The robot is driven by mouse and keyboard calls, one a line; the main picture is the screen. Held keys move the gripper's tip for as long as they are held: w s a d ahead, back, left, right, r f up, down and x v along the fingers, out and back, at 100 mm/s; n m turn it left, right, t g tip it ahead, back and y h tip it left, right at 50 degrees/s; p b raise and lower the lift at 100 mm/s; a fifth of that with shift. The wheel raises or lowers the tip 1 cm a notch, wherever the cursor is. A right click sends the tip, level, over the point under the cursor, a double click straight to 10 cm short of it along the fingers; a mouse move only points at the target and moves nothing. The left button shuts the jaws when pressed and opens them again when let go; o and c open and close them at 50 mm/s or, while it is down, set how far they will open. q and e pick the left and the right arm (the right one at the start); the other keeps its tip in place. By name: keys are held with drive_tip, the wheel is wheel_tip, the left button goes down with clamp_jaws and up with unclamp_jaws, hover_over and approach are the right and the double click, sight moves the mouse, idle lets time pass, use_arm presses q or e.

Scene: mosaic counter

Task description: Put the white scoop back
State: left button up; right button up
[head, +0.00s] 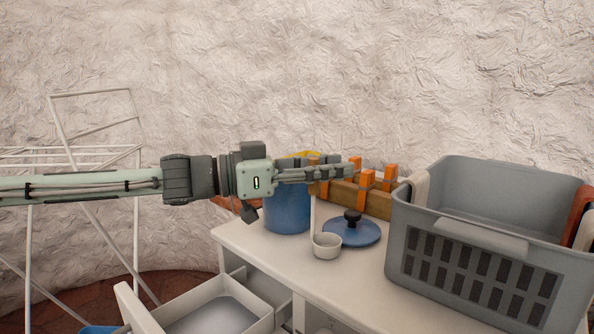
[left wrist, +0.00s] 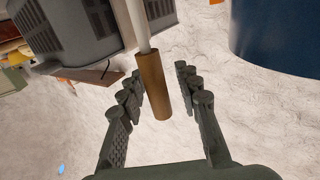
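The white scoop is a small cup (head: 326,246) with a thin upright white stem (head: 313,218). Its cup is at the counter top, in front of a blue pot (head: 287,212); I cannot tell whether it touches the surface. My left gripper (head: 340,170) is over the scoop's upper end, hiding it in the head view. In the left wrist view, the scoop's brown wooden handle (left wrist: 153,85) lies between the fingertips of my left gripper (left wrist: 160,85). The fingers are apart, with a visible gap on the right of the handle. My right gripper is out of view.
A blue lid (head: 365,235) with a dark knob lies right of the scoop on the white counter (head: 275,250). A large grey basket (head: 415,248) stands on the right. Behind is a wooden rack (head: 375,203) with orange posts. A drawer (head: 262,300) is open at the front.

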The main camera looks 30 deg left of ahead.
use_arm(q)
drive_tip(key=b+v, duration=0.3)
drive_tip(key=v, duration=0.8)
drive_tip(key=shift+s+a, duration=0.15)
drive_tip(key=shift+s, duration=0.1)
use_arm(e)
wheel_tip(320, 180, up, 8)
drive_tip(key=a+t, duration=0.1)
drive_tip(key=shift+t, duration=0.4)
